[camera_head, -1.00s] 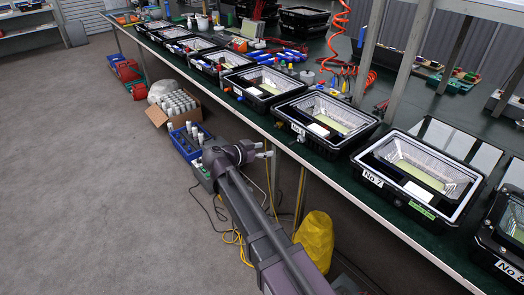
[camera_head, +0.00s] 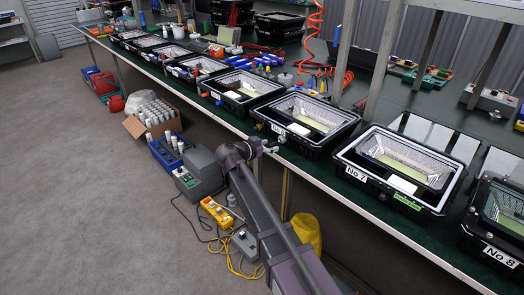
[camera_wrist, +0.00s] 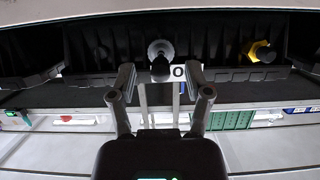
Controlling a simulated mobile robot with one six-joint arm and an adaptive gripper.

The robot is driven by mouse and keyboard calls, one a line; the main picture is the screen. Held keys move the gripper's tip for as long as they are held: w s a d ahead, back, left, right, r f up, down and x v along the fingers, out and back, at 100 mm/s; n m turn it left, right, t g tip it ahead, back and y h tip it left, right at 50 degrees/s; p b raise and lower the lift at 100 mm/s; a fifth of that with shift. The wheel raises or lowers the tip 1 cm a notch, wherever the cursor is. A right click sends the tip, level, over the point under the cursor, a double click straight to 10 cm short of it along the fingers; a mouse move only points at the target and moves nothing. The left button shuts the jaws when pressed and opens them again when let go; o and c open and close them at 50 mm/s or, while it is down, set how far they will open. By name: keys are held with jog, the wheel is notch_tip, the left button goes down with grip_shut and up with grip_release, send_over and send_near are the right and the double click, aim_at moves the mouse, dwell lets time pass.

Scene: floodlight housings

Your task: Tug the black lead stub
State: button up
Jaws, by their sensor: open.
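In the wrist view, a round grey cable gland (camera_wrist: 160,46) on the front of a black floodlight housing (camera_wrist: 215,40) has a short dark stub (camera_wrist: 160,69) at its centre, pointing toward the camera. My gripper (camera_wrist: 160,77) is open, with one finger on each side of the stub and a gap on both sides. Whether the fingertips reach as far as the stub is hard to tell. In the head view my gripper (camera_head: 272,146) is small, close to the front of a housing (camera_head: 310,118) at the bench edge.
A yellow gland (camera_wrist: 259,51) with a dark end sits to the right, and a black gland (camera_wrist: 101,52) to the left. The housing labelled No 7 (camera_head: 405,170) stands to the right along the bench. A grey unit (camera_head: 200,172) and yellow cables lie on the floor.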

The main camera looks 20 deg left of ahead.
jog(key=shift+w+d+f, duration=0.2)
jog(key=shift+w+d, duration=0.1)
jog(key=shift+w, duration=0.25)
grip_shut()
dwell(0.7)
jog(key=shift+s, duration=0.1)
jog(key=shift+c, duration=0.2)
grip_release()
jog(key=shift+r, duration=0.1)
